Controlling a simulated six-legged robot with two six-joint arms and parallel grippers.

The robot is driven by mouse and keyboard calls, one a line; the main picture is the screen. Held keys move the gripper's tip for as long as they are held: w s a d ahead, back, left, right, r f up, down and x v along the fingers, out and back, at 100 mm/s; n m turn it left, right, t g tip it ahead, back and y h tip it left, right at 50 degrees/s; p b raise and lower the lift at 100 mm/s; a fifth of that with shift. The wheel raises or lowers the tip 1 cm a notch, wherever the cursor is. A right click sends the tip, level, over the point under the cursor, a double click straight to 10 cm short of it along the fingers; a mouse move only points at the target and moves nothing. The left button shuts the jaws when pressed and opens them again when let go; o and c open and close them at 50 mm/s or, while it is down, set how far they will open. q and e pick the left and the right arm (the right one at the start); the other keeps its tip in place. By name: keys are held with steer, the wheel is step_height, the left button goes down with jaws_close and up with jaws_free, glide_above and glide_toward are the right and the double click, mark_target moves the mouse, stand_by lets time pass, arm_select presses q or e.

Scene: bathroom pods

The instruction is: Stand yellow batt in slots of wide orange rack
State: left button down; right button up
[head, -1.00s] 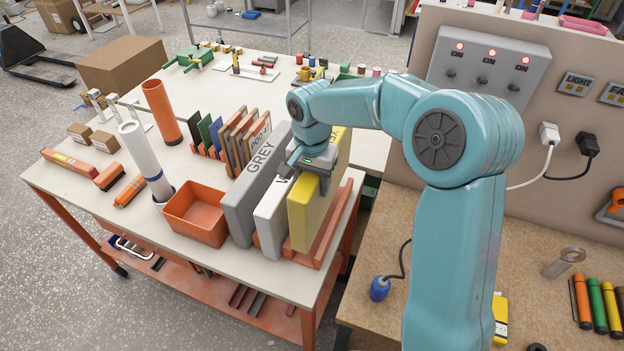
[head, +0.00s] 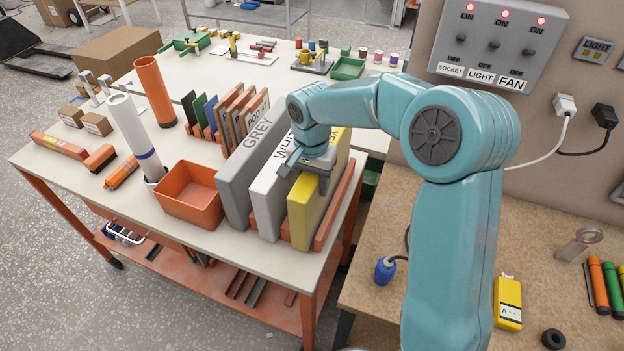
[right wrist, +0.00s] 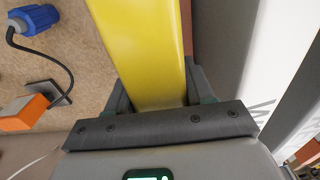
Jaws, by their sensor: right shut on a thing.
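The yellow batt (head: 302,222) stands upright at the right end of the wide orange rack (head: 330,222), beside the white batt (head: 268,207) and the grey batt (head: 238,192). My right gripper (head: 312,168) is shut on the top edge of the yellow batt. In the right wrist view the yellow batt (right wrist: 142,55) runs between the two jaws (right wrist: 155,95). The batt's lower edge looks to be at the rack, but I cannot tell whether it is fully seated in its slot. My left gripper is not in view.
An orange bin (head: 190,195) stands left of the grey batt. A smaller rack of thin boards (head: 232,115) is behind. The brown bench (head: 440,255) on the right holds a blue plug (head: 385,270) and a yellow meter (head: 508,303).

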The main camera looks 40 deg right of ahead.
steer(key=shift+s+a+r, duration=0.1)
steer(key=shift+s+a, duration=0.1)
steer(key=o, duration=1)
steer(key=shift+d, duration=0.1)
steer(key=shift+c, duration=0.2)
steer(key=o, duration=0.4)
steer(key=shift+w, duration=0.2)
steer(key=shift+s, duration=0.15)
steer(key=r, duration=1.6)
steer(key=shift+a+r, duration=0.1)
steer(key=shift+a, duration=0.1)
